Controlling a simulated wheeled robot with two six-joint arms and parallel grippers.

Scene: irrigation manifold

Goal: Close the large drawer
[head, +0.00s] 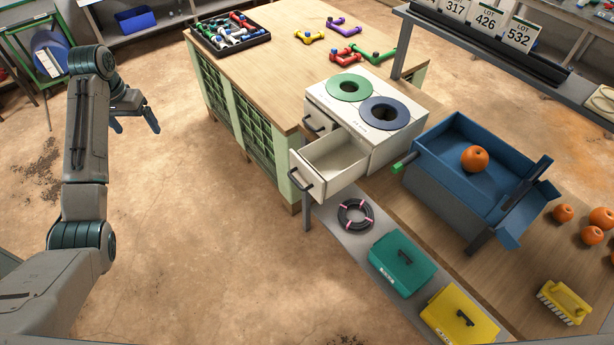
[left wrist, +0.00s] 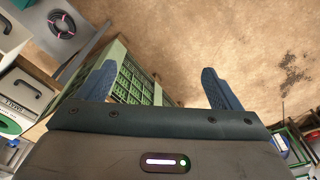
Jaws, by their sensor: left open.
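The large drawer (head: 335,160) is white and empty and stands pulled out of a white cabinet (head: 385,148) at the end of the workbench. Its dark bar handle (head: 306,184) is on the front, facing left. A second, smaller front with a dark handle (head: 316,126) sits beside it and looks shut. My left gripper (head: 135,126) is open and empty over the floor, well left of the drawer and apart from it. In the left wrist view its two blue fingers (left wrist: 157,85) are spread with nothing between them. White drawer fronts with dark handles (left wrist: 27,93) show at that view's left edge. My right gripper is not in view.
A workbench (head: 285,60) holds a tray of coloured fittings (head: 230,34) and loose fittings. A blue bin (head: 475,165) with an orange fruit stands right of the cabinet. A black ring (head: 355,214) and teal (head: 402,262) and yellow boxes lie below. Floor left of the drawer is clear.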

